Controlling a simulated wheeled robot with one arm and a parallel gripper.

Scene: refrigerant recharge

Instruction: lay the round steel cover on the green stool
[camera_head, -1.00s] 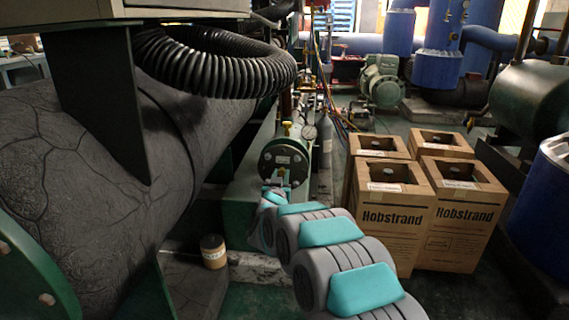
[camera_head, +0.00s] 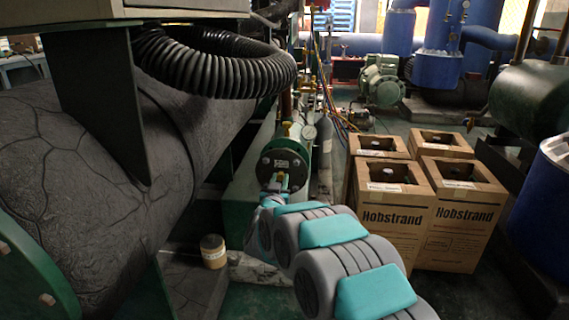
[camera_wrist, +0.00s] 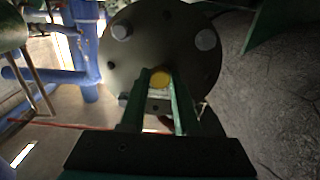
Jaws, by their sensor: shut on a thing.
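The round steel cover (camera_head: 286,160) is a dark disc with bolts round its rim, upright at the near end of a green cylinder. In the wrist view its face (camera_wrist: 130,65) fills the top middle. My gripper (camera_head: 277,182) is at the front of the cover, at its lower part. In the wrist view, my gripper's two green fingers (camera_wrist: 160,82) close around a small yellow piece on the cover's face, apparently its handle. Whether the cover touches the cylinder is hidden. A green flat patch (camera_head: 250,303) shows at the bottom; I cannot tell if it is the stool.
Several Hobstrand cardboard boxes (camera_head: 395,215) stand to the right of my arm. A small brown-lidded tin (camera_head: 213,251) stands to the left. A large cracked dark tank (camera_head: 90,190) and a black coiled hose (camera_head: 215,65) crowd the left side. A blue drum (camera_head: 545,200) stands far right.

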